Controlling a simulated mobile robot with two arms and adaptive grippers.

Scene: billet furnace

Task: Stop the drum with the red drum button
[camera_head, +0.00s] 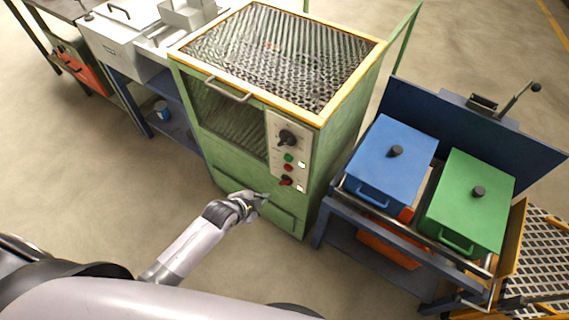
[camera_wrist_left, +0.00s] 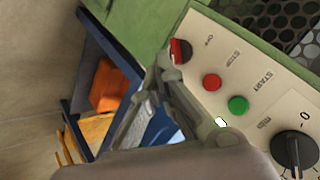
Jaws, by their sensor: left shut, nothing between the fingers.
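The green furnace cabinet (camera_head: 285,203) carries a pale control panel (camera_head: 279,124) on its front. A round red button (camera_head: 289,168), marked STOP in the left wrist view (camera_wrist_left: 212,82), sits beside a green START button (camera_head: 288,157), also in the left wrist view (camera_wrist_left: 238,104). A red-and-black switch (camera_head: 286,181) is below them; it shows in the left wrist view (camera_wrist_left: 180,50). My left gripper (camera_head: 262,198) is shut and empty, just left of and below the panel in the head view. In the left wrist view its fingertips (camera_wrist_left: 167,66) appear near the switch. Contact cannot be told.
A black dial (camera_head: 287,138) is above the buttons. A handle (camera_head: 229,91) sticks out from the cabinet front. A blue box (camera_head: 390,165) and a green box (camera_head: 470,200) stand on a blue stand to the right.

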